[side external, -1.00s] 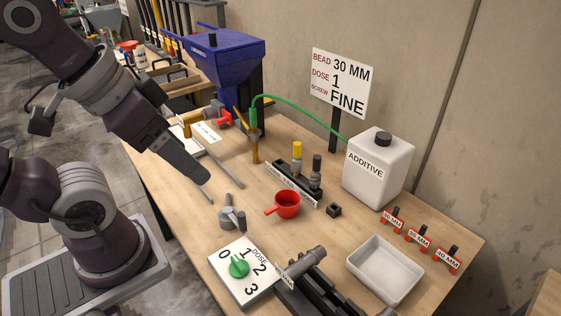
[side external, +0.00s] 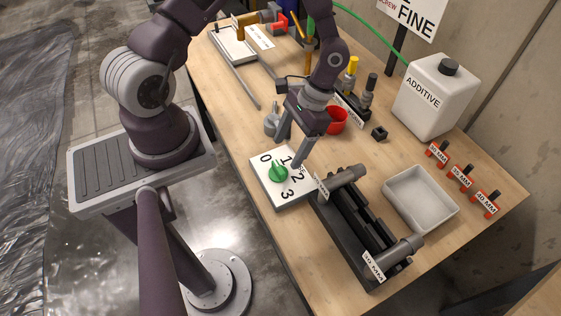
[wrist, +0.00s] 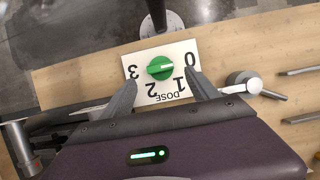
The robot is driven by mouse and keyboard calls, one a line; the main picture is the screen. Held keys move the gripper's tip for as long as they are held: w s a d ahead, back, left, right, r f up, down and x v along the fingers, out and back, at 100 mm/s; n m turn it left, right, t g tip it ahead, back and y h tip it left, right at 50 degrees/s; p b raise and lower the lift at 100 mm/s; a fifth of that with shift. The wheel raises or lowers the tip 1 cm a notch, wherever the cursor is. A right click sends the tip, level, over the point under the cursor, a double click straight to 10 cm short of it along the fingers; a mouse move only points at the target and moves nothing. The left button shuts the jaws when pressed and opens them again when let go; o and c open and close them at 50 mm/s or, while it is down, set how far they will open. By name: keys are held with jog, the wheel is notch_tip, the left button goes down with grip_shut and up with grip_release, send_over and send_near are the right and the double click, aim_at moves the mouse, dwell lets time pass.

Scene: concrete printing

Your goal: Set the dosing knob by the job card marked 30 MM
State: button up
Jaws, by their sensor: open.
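The green dosing knob (side external: 278,172) sits on a white plate (side external: 296,197) marked DOSE with 0, 1, 2 and 3. In the wrist view the knob (wrist: 160,67) has a white line pointing right, roughly toward the 0. My gripper (wrist: 164,79) is open, with one finger on each side of the knob's plate area and the knob between and just beyond the tips. In the side view my gripper (side external: 289,152) is over the plate's upper edge, close to the knob. Contact cannot be told. The job card (side external: 412,18) is cut off; only SCREW and FINE show now.
A dark rack with grey nozzle parts (side external: 360,230) stands right beside the plate. A grey handled part (wrist: 250,83) lies near the plate.

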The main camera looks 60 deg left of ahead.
aim_at(279, 167)
jog(key=x, duration=0.6)
jog(key=shift+s, duration=0.1)
jog(key=c, duration=1.4)
jog(key=shift+o, duration=0.2)
jog(key=shift+m, duration=0.3)
jog(key=m+y, duration=0.1)
jog(key=m, duration=0.1)
jog(key=m+y, duration=0.1)
jog(key=m, duration=0.2)
jog(key=shift+d+m+t, duration=0.2)
jog(key=shift+m+t, duration=0.1)
jog(key=m+y, duration=0.1)
jog(key=m, duration=0.1)
jog(key=m+t, duration=0.1)
jog(key=m, duration=0.2)
jog(key=shift+s+d+y, duration=0.1)
jog(key=shift+y, duration=0.3)
jog(key=shift+m+t, duration=0.3)
jog(key=shift+m, duration=0.1)
jog(key=o, duration=1.4)
jog(key=shift+c, duration=0.2)
